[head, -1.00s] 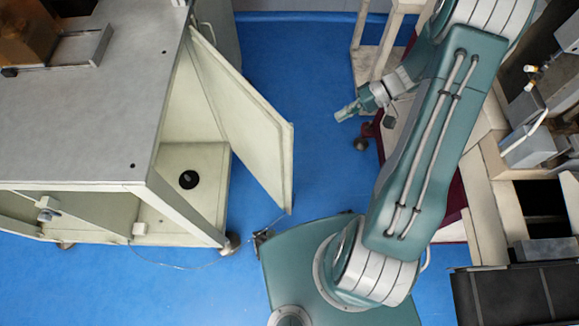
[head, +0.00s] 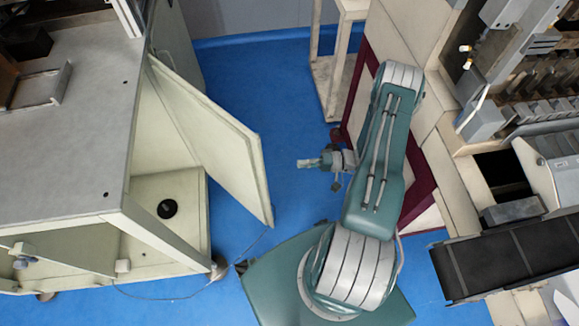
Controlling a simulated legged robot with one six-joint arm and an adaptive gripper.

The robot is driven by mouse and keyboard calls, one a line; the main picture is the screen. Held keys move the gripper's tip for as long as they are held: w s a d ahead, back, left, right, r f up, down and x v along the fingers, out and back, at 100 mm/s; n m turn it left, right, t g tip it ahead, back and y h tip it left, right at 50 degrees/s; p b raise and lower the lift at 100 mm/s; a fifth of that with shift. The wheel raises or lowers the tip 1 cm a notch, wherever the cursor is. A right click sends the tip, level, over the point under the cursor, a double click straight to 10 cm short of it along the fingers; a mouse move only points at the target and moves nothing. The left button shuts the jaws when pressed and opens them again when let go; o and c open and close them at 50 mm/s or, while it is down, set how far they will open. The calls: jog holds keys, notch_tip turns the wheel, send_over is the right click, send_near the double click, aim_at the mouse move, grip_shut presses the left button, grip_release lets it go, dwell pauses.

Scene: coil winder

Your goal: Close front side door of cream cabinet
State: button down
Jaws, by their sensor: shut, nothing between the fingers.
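The cream cabinet (head: 70,130) stands on the left with a grey top. Its side door (head: 215,145) is swung out at an angle from the cabinet's right side, hinged at the far end. The opening shows a cream floor with a round black piece (head: 167,208) on it. My gripper (head: 305,163) is to the right of the door, apart from it, pointing left toward the door's outer face. It is shut and empty.
A pale frame stand (head: 330,80) is at the back. A black conveyor-like belt (head: 500,255) is at lower right. A thin cable lies on the floor by the cabinet's front corner.

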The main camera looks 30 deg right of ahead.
jog(key=w+a, duration=0.1)
jog(key=a, duration=1)
jog(key=shift+w+a, duration=0.15)
jog(key=shift+w, duration=0.25)
